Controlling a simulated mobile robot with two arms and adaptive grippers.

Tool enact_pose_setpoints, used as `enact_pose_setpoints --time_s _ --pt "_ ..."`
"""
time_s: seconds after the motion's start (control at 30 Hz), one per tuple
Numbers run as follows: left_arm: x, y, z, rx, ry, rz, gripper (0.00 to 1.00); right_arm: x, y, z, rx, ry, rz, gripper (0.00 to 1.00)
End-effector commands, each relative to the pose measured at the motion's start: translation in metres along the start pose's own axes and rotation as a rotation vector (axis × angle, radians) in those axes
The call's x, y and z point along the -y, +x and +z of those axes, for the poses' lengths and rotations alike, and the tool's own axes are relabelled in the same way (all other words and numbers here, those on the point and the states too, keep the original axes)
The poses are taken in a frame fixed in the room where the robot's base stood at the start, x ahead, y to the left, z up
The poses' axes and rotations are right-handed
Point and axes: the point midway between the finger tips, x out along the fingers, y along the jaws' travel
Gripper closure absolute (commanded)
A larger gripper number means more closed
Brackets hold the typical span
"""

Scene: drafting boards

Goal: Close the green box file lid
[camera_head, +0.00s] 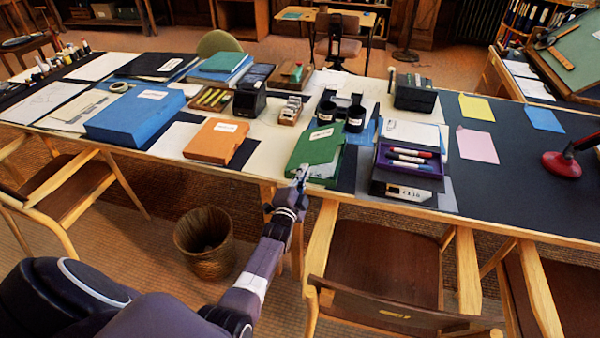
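The green box file (314,150) lies near the front edge of the long table, in the middle of the view. Its green lid with a white label faces up. A darker green edge shows at its front right, and I cannot tell whether the lid is fully down. My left gripper (302,172) is at the front edge of the box file, overlapping its lower left part in the picture. Whether it touches the file is unclear. Its fingers are too small to tell open from shut. My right gripper is not in view.
An orange box file (214,142) and a blue box file (135,118) lie to the left. Black cups (355,119) stand behind the green file, and a purple tray with markers (408,172) is to its right. Chairs (385,265) and a wastebasket (207,245) stand in front.

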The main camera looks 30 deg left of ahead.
Motion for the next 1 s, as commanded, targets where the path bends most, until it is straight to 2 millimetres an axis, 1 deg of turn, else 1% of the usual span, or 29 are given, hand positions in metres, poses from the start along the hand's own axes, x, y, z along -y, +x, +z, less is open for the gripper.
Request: enact_pose_setpoints --time_s 0.03,0.3,0.53,0.93,1.0 --pt "-0.006 0.0 0.002 0.001 0.028 0.001 1.0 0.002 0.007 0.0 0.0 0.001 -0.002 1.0" --pt "-0.014 0.0 0.002 0.001 0.153 0.002 1.0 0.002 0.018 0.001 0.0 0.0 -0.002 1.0" --pt "-0.016 0.0 0.002 0.001 0.194 0.004 1.0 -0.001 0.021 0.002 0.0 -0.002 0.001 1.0" --pt "-0.016 0.0 0.002 0.001 0.199 0.004 1.0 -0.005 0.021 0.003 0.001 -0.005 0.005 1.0" --pt "-0.016 0.0 0.002 0.001 0.198 0.004 0.92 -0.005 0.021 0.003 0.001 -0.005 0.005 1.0"
